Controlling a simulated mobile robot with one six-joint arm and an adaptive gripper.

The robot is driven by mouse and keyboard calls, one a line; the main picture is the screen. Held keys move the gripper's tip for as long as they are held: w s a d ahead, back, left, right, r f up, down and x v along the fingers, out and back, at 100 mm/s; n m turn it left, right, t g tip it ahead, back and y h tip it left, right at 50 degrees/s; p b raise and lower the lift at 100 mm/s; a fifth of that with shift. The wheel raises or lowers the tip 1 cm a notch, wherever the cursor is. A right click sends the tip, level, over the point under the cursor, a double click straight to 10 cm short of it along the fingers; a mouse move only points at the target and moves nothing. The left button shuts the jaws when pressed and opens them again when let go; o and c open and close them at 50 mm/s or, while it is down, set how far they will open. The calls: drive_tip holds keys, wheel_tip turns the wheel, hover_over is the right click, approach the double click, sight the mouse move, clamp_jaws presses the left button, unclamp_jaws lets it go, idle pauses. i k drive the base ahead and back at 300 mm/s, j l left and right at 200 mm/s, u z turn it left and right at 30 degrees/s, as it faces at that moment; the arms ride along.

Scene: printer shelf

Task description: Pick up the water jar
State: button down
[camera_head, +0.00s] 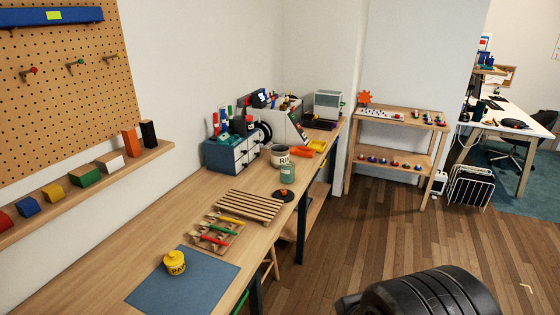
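Three jar-like things stand on the long wooden workbench. A small green jar (288,173) stands upright in the middle, with marks on its front too small to read. A wider pale jar (280,156) with dark lettering stands close behind it, partly hidden by the green one. A yellow lidded jar (175,264) with dark lettering stands on a blue mat at the near end. I cannot read which one is the water jar. My gripper's fingers are not in view; only a dark rounded part, likely mine, shows at the bottom right, apart from the bench.
A slatted wooden rack (249,206), a small tray of coloured tools (217,234) and a dark round piece (284,195) lie near the jars. Drawers (232,153) and machines stand behind. The blue mat (205,285) is mostly bare. Open floor (370,235) lies right of the bench.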

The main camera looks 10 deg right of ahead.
sight(287, 172)
drive_tip(key=i+l+z, duration=0.1)
drive_tip(key=i+l, duration=0.55)
drive_tip(key=i, duration=0.2)
drive_tip(key=i+l+z, duration=0.15)
drive_tip(key=i+l, duration=0.15)
drive_tip(key=i, duration=0.15)
drive_tip(key=i+l+z, duration=0.1)
drive_tip(key=i+l, duration=0.15)
drive_tip(key=i, duration=0.2)
drive_tip(key=i+l+z, duration=0.1)
drive_tip(key=i, duration=0.35)
drive_tip(key=l, duration=0.1)
